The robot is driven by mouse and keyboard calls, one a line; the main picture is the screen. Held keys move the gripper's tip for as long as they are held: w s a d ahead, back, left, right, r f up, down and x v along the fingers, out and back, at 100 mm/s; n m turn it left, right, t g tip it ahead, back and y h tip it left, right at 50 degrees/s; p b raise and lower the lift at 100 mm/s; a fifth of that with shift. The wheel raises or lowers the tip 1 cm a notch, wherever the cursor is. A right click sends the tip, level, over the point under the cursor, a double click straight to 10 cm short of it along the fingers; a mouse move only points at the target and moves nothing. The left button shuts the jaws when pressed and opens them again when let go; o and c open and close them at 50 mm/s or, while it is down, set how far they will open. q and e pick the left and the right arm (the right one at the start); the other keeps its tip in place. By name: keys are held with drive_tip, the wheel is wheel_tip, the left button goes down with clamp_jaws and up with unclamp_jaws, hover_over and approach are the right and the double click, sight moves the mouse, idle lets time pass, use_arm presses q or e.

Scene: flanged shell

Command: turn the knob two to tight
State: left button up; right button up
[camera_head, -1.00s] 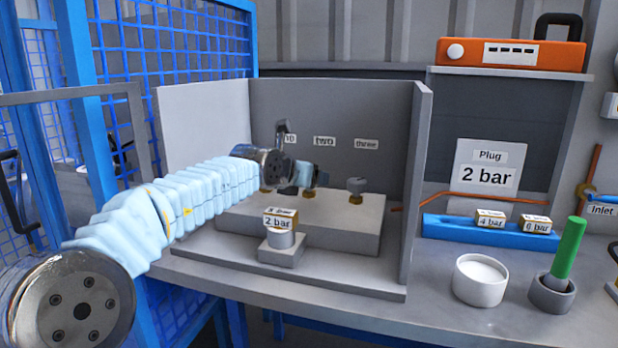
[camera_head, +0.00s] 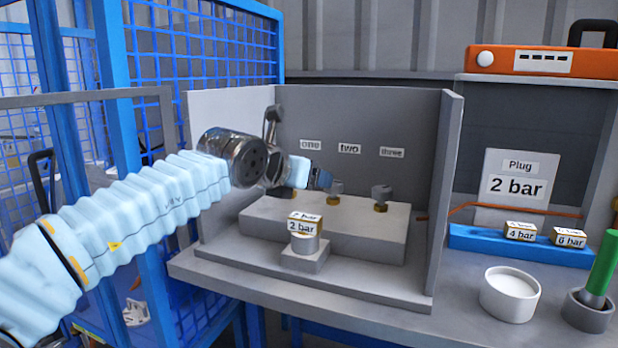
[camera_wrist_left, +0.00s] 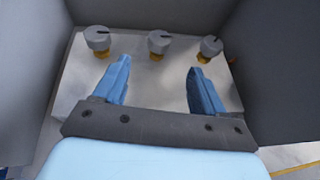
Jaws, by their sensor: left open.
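Knob two (camera_wrist_left: 159,42) is the middle of three grey knobs with brass bases; it also shows in the head view (camera_head: 335,187), below the label "two" (camera_head: 349,148). Its dark mark points to the right in the wrist view. Knob one (camera_wrist_left: 97,38) and knob three (camera_wrist_left: 210,47) stand on either side; knob one is hidden behind my arm in the head view. My left gripper (camera_wrist_left: 158,68) is open and empty. Its blue fingers point at the knob block, with knob two beyond the gap between them, apart from it. My right gripper is not in view.
Grey walls (camera_head: 452,180) enclose the knob block (camera_head: 350,230) at the sides and back. A "2 bar" plug (camera_head: 303,240) sits on a small block in front. A blue rail (camera_head: 480,240) with two plugs, a white cup (camera_head: 510,294) and a green-handled tool (camera_head: 603,265) are at the right.

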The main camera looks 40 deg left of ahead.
sight(334, 182)
use_arm(q)
drive_tip(key=w+d+f+y+b, duration=0.1)
drive_tip(key=w+d+f+n+g+y+b, duration=0.1)
drive_tip(key=d+b, duration=0.1)
drive_tip(key=w+d+f+n+g+y+b, duration=0.1)
drive_tip(key=d, duration=0.1)
drive_tip(key=shift+b, duration=0.4)
drive_tip(key=r+n+y, duration=0.1)
drive_tip(key=d+n+y+b, duration=0.1)
drive_tip(key=r+n+y+b, duration=0.1)
drive_tip(key=n, duration=0.1)
drive_tip(key=shift+d+r+g+y, duration=0.3)
drive_tip(key=shift+r+y, duration=0.05)
drive_tip(key=shift+y, duration=0.05)
drive_tip(key=x, duration=1.3)
drive_tip(key=shift+w+a+r+p, duration=0.1)
drive_tip(key=shift+a+p, duration=0.2)
drive_tip(key=shift+a, duration=0.05)
drive_tip(key=shift+c, duration=0.5)
